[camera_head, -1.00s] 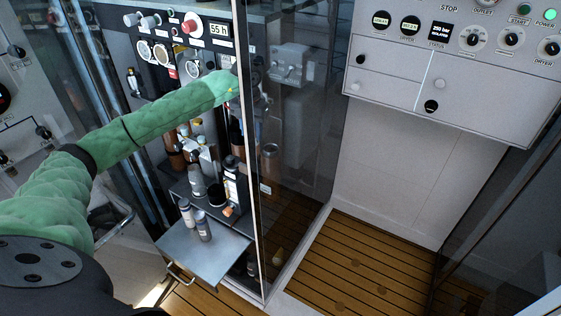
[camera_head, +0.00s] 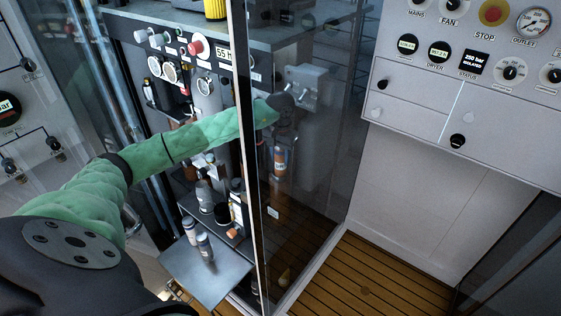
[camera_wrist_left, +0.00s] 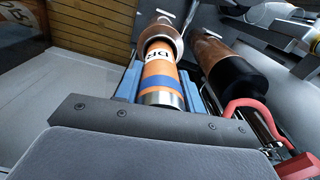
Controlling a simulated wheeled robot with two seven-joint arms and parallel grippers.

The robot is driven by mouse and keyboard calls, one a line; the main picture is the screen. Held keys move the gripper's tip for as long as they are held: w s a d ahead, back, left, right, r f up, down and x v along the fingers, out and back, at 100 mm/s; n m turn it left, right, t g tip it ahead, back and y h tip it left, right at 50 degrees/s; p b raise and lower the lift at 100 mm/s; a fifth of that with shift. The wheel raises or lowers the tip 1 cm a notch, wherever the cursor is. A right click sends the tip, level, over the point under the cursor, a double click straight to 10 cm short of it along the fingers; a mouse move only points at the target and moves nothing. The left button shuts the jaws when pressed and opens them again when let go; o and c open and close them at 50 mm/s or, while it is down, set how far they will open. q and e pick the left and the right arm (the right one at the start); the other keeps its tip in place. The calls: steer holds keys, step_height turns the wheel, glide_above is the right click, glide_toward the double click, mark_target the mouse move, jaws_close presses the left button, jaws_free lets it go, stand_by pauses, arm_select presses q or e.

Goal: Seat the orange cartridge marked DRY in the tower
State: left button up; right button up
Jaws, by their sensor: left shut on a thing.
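The orange cartridge (camera_head: 279,162) hangs below my left gripper (camera_head: 281,142), seen through the glass panel in the head view. In the left wrist view the cartridge (camera_wrist_left: 160,75) has a white label with part of "DRY" showing, a blue band and a metal end. The blue fingers of my left gripper (camera_wrist_left: 160,88) are shut on it, one on each side. A copper-coloured collar (camera_wrist_left: 160,38) lies at its far end; I cannot tell whether it is part of the cartridge. I cannot pick out the tower surely. My right gripper is not in view.
A glass panel (camera_head: 310,190) stands beside my left arm. Canisters (camera_head: 205,246) stand on a metal tray (camera_head: 215,277). A copper and black cylinder (camera_wrist_left: 228,70) and a red hooked handle (camera_wrist_left: 245,108) lie close right of the held cartridge. The wooden floor (camera_head: 350,275) is clear.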

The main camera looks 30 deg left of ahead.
arm_select(q)
steer(key=shift+s+f+p, duration=0.2)
steer(key=shift+f+p, duration=0.1)
steer(key=shift+f, duration=0.15)
steer(key=shift+w+f+p, duration=0.1)
steer(key=shift+f+p, duration=0.35)
steer(key=shift+f, duration=0.85)
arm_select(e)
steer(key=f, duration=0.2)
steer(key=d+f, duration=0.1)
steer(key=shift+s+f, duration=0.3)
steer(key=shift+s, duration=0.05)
arm_select(q)
steer(key=shift+f, duration=0.1)
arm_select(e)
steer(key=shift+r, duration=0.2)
arm_select(q)
steer(key=shift+b, duration=0.3)
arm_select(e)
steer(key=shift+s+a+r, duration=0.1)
arm_select(q)
steer(key=shift+f, duration=0.2)
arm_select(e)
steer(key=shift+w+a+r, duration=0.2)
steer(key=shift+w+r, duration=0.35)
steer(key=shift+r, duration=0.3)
arm_select(q)
steer(key=shift+f+b, duration=0.1)
steer(key=shift+b, duration=0.2)
